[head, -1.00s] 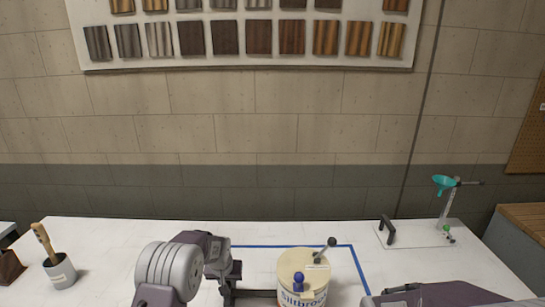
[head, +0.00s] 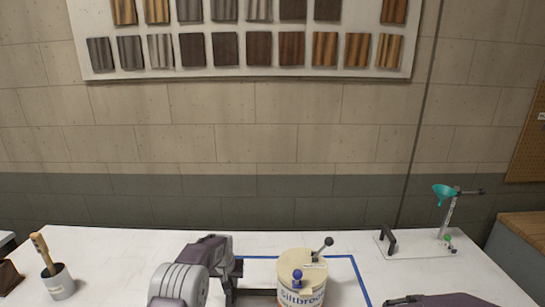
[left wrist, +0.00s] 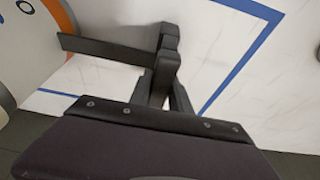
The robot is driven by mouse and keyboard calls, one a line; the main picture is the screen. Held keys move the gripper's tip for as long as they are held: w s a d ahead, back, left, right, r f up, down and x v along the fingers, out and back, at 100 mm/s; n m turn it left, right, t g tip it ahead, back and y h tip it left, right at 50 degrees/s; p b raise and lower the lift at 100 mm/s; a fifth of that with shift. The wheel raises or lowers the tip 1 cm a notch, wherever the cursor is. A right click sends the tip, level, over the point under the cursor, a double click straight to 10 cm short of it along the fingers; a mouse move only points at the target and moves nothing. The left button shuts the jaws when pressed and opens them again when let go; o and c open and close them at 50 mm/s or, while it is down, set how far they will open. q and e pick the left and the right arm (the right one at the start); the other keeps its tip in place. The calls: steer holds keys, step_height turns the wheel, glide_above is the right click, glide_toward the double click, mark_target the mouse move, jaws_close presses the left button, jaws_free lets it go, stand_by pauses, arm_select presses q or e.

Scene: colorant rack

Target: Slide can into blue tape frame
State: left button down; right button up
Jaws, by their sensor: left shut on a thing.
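The can (head: 302,272) has a cream lid and a printed label. It stands on the white table inside the visible part of the blue tape frame (head: 358,276), close to the tape's back line. Its base is cut off by the picture's lower edge. My left gripper (head: 234,290) is left of the can, shut on a dark bar (left wrist: 105,48) that runs to the can's side. In the left wrist view the closed fingers (left wrist: 165,62) grip the bar's end, and the can (left wrist: 30,45) and tape (left wrist: 235,65) show partly.
A grey cup with a wooden-handled brush (head: 58,282) stands at the left. A white plate with a black handle (head: 390,241) and a stand with a teal funnel (head: 444,193) are at the back right. Part of my right arm shows at the bottom right.

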arm_select(q)
steer(key=c, duration=1.1)
jaws_free()
steer(key=shift+f, duration=0.1)
